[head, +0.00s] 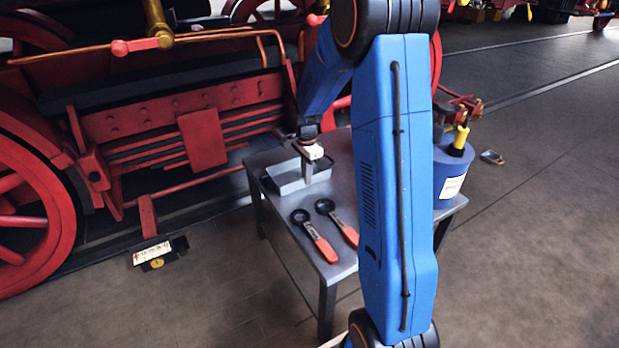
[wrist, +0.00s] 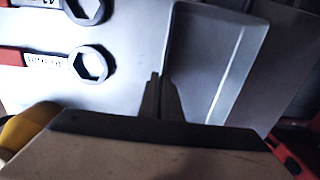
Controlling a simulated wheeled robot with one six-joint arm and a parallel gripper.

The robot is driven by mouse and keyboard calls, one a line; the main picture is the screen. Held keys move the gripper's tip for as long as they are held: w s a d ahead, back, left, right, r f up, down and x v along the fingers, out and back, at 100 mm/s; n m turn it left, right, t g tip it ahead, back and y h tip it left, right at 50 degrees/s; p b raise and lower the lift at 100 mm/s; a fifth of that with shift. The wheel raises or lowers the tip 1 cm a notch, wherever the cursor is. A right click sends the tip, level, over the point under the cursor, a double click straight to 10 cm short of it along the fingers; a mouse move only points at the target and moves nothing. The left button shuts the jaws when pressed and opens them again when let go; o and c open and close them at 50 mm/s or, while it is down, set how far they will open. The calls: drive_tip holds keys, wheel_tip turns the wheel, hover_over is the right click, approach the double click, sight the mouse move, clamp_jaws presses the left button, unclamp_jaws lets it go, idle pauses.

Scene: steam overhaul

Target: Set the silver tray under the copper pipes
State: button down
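The silver tray (head: 289,183) is a shallow grey open box, upright at the far left end of the metal table. It also fills the upper middle of the wrist view (wrist: 212,60). My gripper (head: 308,176) points down at the tray's right side. In the wrist view its fingers (wrist: 160,82) are close together at the tray's near wall, and look shut on that rim. The fingertips' exact contact is partly hidden. The copper pipes (head: 215,36) run along the red locomotive at the upper left, above and left of the table.
Two wrenches with red handles (head: 322,245) (head: 349,233) lie on the table (head: 338,268) in front of the tray. A blue container (head: 455,172) stands at the table's right. A small sign (head: 158,253) sits on the floor beside the red wheel (head: 30,210). Floor at left front is clear.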

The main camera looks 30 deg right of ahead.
drive_tip(key=shift+w+a, duration=1.3)
drive_tip(key=shift+w, duration=0.15)
drive_tip(key=c, duration=1.9)
unclamp_jaws()
